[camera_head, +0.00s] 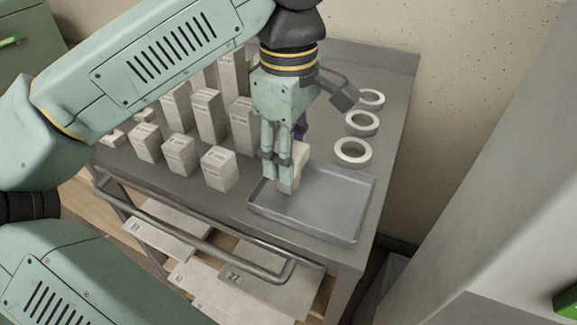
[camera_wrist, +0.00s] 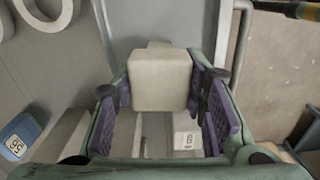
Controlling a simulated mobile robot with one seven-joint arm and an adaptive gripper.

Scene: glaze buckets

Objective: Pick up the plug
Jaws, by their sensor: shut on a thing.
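The plug is a pale, off-white block (camera_head: 299,158) held between the fingers of my gripper (camera_head: 282,160) in the head view. Its lower end is over the left part of the grey tray (camera_head: 345,236); I cannot tell whether it touches the tray. In the wrist view the plug (camera_wrist: 160,82) shows its flat, square end between the purple pads of my gripper (camera_wrist: 163,95). My fingers are shut on it and hide part of it in the head view.
Several pale labelled blocks (camera_head: 218,169) of differing heights stand left of the gripper on the grey cart. Three white rings (camera_head: 353,164) lie to the right, behind the tray. The tray's right part is empty. A wall stands behind the cart.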

